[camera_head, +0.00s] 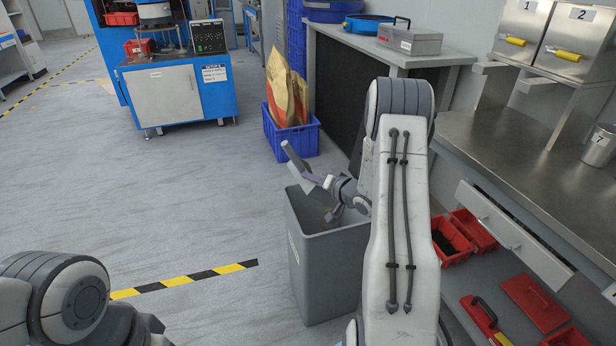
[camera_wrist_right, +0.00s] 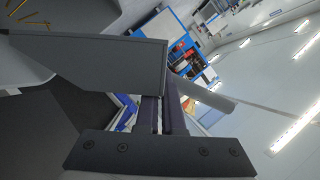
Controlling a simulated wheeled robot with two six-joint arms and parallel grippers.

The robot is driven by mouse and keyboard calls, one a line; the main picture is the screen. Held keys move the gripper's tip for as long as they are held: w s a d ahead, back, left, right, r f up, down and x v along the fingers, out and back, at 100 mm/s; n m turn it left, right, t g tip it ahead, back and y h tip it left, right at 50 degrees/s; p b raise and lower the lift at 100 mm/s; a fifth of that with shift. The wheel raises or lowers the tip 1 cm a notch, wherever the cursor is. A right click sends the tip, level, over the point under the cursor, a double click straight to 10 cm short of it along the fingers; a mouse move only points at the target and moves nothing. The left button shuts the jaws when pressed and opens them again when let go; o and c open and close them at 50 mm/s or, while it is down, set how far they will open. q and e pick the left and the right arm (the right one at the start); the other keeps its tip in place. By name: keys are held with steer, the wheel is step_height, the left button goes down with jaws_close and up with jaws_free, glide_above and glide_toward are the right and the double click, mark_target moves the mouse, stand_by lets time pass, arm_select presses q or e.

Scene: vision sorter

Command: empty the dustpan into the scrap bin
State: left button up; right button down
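The grey scrap bin (camera_head: 318,268) stands on the floor left of my right arm, its open top facing up. My right gripper (camera_head: 318,181) is over the bin's mouth and shut on the dustpan's handle (camera_head: 295,157). The light grey handle sticks up and to the left, and it also shows in the right wrist view (camera_wrist_right: 208,98) beyond the dark fingers (camera_wrist_right: 163,112). The pan is tilted and partly hidden by my wrist in the head view. Brass-coloured strips (camera_wrist_right: 30,14) show at the top left of the wrist view; whether they lie in the pan or bin is unclear. My left gripper is out of view.
A blue crate (camera_head: 292,137) with paper sacks stands behind the bin. A steel workbench (camera_head: 500,170) is at right, with red trays (camera_head: 452,240) below. A blue machine (camera_head: 170,90) stands at the back. The floor left of the bin is clear.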

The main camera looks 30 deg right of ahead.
steer(key=shift+s+d+r+m+p, duration=0.15)
steer(key=shift+d+r+m+p, duration=0.5)
steer(key=shift+d+p, duration=0.3)
steer(key=r+n+h, duration=0.1)
steer(key=n, duration=0.1)
steer(key=d+r+n+h+b, duration=0.1)
steer(key=n+h, duration=0.1)
steer(key=n, duration=0.1)
steer(key=d+r+n+g+h+b, duration=0.1)
steer(key=n, duration=0.1)
steer(key=shift+s+d+r+n, duration=0.15)
steer(key=shift+d+r+n, duration=0.1)
steer(key=shift+r+n, duration=0.1)
stand_by(0.4)
